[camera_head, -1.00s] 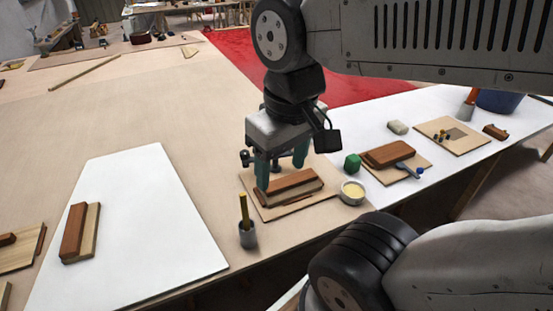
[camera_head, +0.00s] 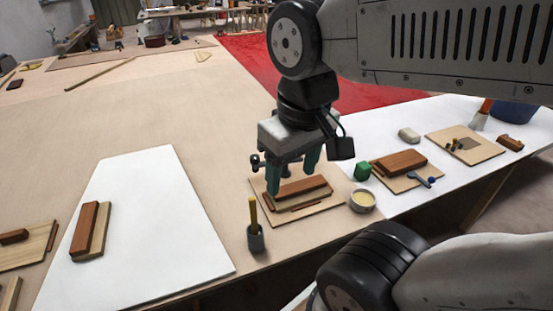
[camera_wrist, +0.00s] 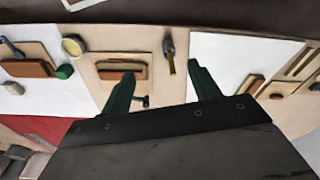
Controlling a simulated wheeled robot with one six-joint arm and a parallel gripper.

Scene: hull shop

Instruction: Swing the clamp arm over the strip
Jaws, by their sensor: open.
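A reddish-brown wooden strip (camera_head: 302,187) lies on a lighter block on a small plywood board (camera_head: 325,217), with a thinner strip along its front. In the wrist view the strip (camera_wrist: 122,66) lies left of centre. A dark clamp (camera_head: 257,162) with a knob shows at the board's back left, partly hidden by my gripper; which way its arm points I cannot tell. A dark piece of it shows in the wrist view (camera_wrist: 146,101) between the fingers. My gripper (camera_head: 291,183) is open, its green fingers pointing down above the board's back edge, with nothing between them touching visibly.
A dark cup with a yellow-handled tool (camera_head: 255,238) stands front left of the board. A bowl of pale paste (camera_head: 363,201) and a green block (camera_head: 362,172) stand at its right. A white panel (camera_head: 160,240) lies left with a wooden block (camera_head: 90,231). The table behind is mostly clear.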

